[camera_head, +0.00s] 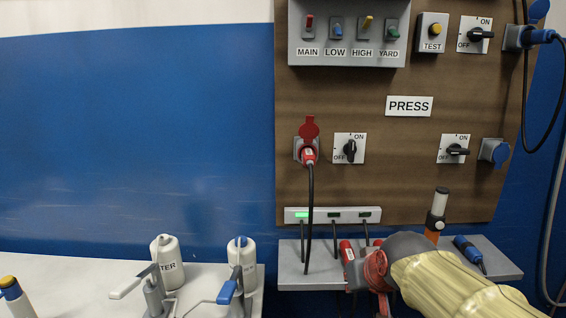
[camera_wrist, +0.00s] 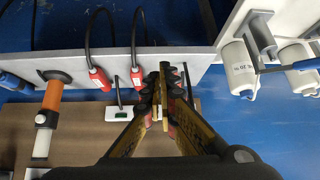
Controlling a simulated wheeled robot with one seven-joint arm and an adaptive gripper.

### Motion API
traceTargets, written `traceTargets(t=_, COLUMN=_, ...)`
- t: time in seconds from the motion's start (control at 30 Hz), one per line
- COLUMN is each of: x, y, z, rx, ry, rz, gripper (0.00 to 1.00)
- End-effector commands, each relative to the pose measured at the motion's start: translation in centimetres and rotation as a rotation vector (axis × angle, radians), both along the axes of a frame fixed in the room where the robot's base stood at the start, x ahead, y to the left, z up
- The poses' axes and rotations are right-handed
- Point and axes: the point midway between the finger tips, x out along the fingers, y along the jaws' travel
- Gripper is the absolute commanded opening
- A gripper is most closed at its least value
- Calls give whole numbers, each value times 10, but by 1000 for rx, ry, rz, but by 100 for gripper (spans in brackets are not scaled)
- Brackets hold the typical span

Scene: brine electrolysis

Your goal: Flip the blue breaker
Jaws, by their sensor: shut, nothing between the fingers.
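The blue breaker (camera_head: 338,29) is the lever above the LOW label in the grey breaker box (camera_head: 348,58) at the top of the brown board. Its blue tip points downward. The red MAIN lever and the yellow HIGH lever point up; the green YARD lever points down. My gripper (camera_wrist: 165,72) shows in the wrist view with its fingers drawn together and nothing between them. It is low, by the shelf, well below the breaker box. The breaker is not visible in the wrist view.
A shelf (camera_head: 497,259) below the board holds an orange-and-white tool (camera_head: 437,213) and a blue plug (camera_head: 467,249). Red plugs (camera_wrist: 98,79) with black cables show near my fingers. A red plug (camera_head: 309,156) hangs its cable down the board. Bottles (camera_head: 167,261) stand left.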

Motion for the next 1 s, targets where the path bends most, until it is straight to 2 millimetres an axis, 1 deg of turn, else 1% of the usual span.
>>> traceTargets(t=0.03, x=-34, y=-5, z=-8, rx=-5, ry=62, rz=-6, gripper=0)
traceTargets(t=0.07, x=-53, y=-7, z=-15, rx=-7, ry=101, rz=-9, gripper=0)
traceTargets(t=0.1, x=-80, y=-11, z=-23, rx=-11, ry=151, rz=-14, gripper=0)
traceTargets(t=0.17, x=-119, y=-16, z=-34, rx=-17, ry=218, rz=-21, gripper=0)
traceTargets(t=0.2, x=-145, y=-19, z=-39, rx=-21, ry=256, rz=-27, gripper=0)
traceTargets(t=0.3, x=-198, y=-27, z=-46, rx=-26, ry=300, rz=-40, gripper=0)
traceTargets(t=0.33, x=-206, y=-28, z=-44, rx=-27, ry=293, rz=-43, gripper=0)
traceTargets(t=0.43, x=-219, y=-31, z=-34, rx=-25, ry=251, rz=-52, gripper=0)
traceTargets(t=0.5, x=-220, y=-32, z=-21, rx=-23, ry=219, rz=-59, gripper=0)
traceTargets(t=0.6, x=-221, y=-34, z=-13, rx=-22, ry=200, rz=-64, gripper=0)
traceTargets(t=1.0, x=-220, y=-34, z=-14, rx=-21, ry=201, rz=-65, gripper=0)
